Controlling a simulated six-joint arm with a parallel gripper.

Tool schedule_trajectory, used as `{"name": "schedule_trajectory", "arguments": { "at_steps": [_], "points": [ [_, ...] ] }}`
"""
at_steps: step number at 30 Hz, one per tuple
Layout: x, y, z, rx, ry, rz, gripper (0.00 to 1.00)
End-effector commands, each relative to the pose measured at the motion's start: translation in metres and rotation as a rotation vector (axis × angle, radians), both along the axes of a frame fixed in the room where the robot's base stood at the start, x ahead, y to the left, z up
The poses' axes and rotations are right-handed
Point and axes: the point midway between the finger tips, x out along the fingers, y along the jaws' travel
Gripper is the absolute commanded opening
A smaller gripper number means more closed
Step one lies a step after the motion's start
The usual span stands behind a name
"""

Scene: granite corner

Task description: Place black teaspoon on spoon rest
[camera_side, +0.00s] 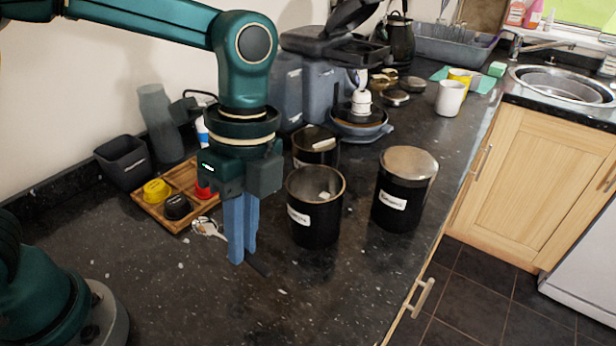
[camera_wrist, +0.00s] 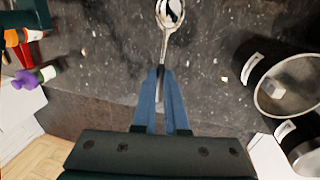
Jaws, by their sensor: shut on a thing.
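Part of the handle is hidden behind the fingers. I cannot make out a spoon rest in either view.
A wooden tray (camera_side: 148,206) with yellow, black and red items lies left of my gripper, beside a dark square bin (camera_side: 124,162). Black canisters (camera_side: 315,228) (camera_side: 402,205) stand close on the right. The dark speckled counter (camera_side: 190,300) is clear in front.

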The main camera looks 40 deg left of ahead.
Motion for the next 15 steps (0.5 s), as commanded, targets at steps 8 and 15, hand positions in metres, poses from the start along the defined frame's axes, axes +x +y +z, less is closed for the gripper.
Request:
{"name": "schedule_trajectory", "arguments": {
  "at_steps": [8, 15],
  "points": [
    [-0.015, -0.026, -0.018, 0.002, 0.005, -0.005, 0.00],
    [-0.040, -0.072, -0.050, 0.003, 0.004, -0.007, 0.00]
  ]
}}
